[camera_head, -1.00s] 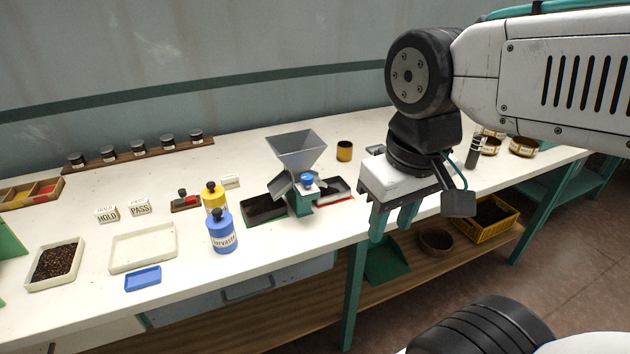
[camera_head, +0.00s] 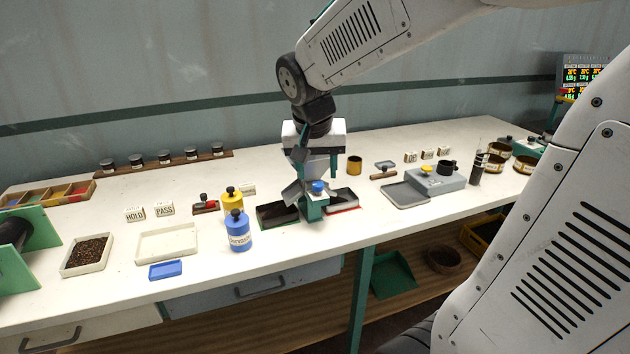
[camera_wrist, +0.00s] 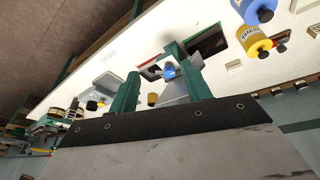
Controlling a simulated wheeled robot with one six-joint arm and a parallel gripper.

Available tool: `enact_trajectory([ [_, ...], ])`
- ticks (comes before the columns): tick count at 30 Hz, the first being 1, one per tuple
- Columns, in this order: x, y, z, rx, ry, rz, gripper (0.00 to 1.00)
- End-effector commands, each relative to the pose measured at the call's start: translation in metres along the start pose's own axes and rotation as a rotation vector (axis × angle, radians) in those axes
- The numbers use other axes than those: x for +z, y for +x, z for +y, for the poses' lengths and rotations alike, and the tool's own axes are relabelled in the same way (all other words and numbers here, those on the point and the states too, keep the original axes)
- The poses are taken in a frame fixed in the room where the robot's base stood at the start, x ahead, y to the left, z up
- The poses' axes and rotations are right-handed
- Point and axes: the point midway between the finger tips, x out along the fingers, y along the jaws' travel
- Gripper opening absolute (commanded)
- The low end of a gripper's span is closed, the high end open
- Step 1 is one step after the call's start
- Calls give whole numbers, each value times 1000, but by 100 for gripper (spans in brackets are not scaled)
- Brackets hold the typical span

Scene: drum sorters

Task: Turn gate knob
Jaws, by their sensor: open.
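The gate knob (camera_head: 318,187) is a small blue cap on the front of the teal gate body (camera_head: 314,208), between two dark trays. It also shows in the wrist view as a blue spot (camera_wrist: 169,72) close to the right-hand finger. My gripper (camera_head: 316,168) is open and points down just above and behind the knob. Its teal fingers (camera_wrist: 152,64) are spread apart and empty in the wrist view. I cannot tell whether a finger touches the sorter. The grey hopper (camera_wrist: 178,90) is mostly hidden by my gripper in the head view.
A blue bottle (camera_head: 238,232) and a yellow bottle (camera_head: 232,198) stand left of the sorter. A dark tray (camera_head: 277,214) lies beside it.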

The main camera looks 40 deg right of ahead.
Motion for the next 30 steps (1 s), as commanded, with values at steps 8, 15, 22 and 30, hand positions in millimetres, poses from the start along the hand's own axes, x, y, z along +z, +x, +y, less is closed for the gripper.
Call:
enact_trajectory([
  [8,-67,45,-7,23,197,64,49],
  [15,-73,72,-7,24,214,68,49],
  [22,-75,108,-7,23,212,68,49],
  [30,-76,126,-6,22,213,70,49],
])
